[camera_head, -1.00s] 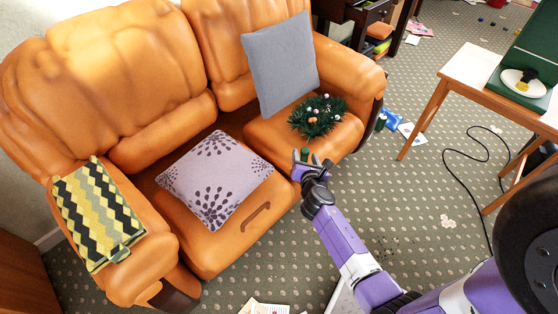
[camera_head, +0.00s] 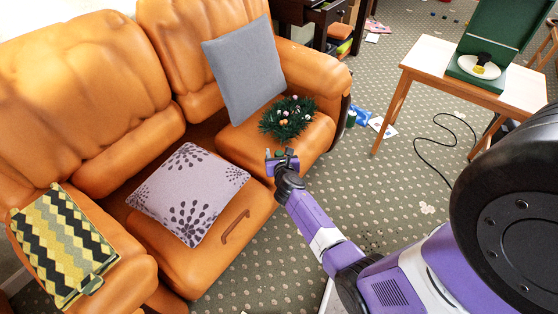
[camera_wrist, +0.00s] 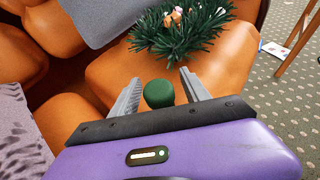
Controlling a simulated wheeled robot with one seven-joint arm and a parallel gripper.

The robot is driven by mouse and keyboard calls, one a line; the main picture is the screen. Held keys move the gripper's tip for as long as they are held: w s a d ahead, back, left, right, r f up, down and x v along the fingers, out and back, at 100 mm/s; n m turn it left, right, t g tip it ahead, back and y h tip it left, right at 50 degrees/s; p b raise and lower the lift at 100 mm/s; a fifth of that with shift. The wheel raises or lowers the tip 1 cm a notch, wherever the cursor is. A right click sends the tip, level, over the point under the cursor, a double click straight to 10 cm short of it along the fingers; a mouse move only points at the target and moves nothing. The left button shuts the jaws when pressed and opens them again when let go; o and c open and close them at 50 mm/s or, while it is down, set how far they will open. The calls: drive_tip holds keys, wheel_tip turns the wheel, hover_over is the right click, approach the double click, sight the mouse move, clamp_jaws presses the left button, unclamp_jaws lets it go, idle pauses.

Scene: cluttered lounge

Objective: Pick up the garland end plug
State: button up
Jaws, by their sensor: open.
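The garland end plug appears as a small dark green rounded cylinder (camera_wrist: 159,94) in the wrist view. It shows between my two fingers, with a gap on each side. It looks to be at the front of the orange seat, but its exact depth is unclear. In the head view only a small green patch (camera_head: 281,153) shows at the fingers. My gripper (camera_wrist: 160,77) is open and holds nothing. In the head view my gripper (camera_head: 280,156) is at the seat's front edge, in front of the green garland (camera_head: 288,119).
The orange sofa (camera_head: 78,88) carries a grey cushion (camera_head: 243,72), a patterned lilac cushion (camera_head: 187,190) and a zigzag cloth (camera_head: 62,247). A wooden table (camera_head: 430,58) with a green case stands at right. A black cable lies on the carpet beneath.

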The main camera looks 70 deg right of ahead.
drive_tip(key=shift+w+d, duration=0.1)
clamp_jaws()
drive_tip(key=shift+r, duration=0.1)
idle(0.3)
